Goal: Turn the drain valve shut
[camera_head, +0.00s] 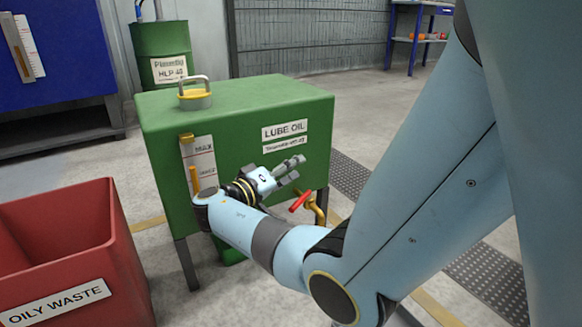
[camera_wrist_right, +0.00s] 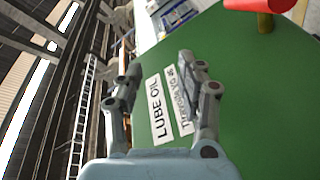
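The drain valve has a red handle (camera_head: 300,202) on a brass pipe (camera_head: 317,211) low at the right front of the green lube oil tank (camera_head: 235,105). In the right wrist view the red handle (camera_wrist_right: 260,4) shows at the top right, cut by the frame edge. My right gripper (camera_head: 296,170) is in front of the tank's labelled face, a little above and left of the handle and apart from it. In the wrist view its fingers (camera_wrist_right: 158,66) are spread with nothing between them. My left gripper is in neither view.
A red oily waste bin (camera_head: 70,245) stands at the lower left. A sight gauge (camera_head: 198,165) is on the tank's front, and a filler cap with a handle (camera_head: 195,97) is on top. A green drum (camera_head: 160,50) stands behind. Grated floor strips lie to the right.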

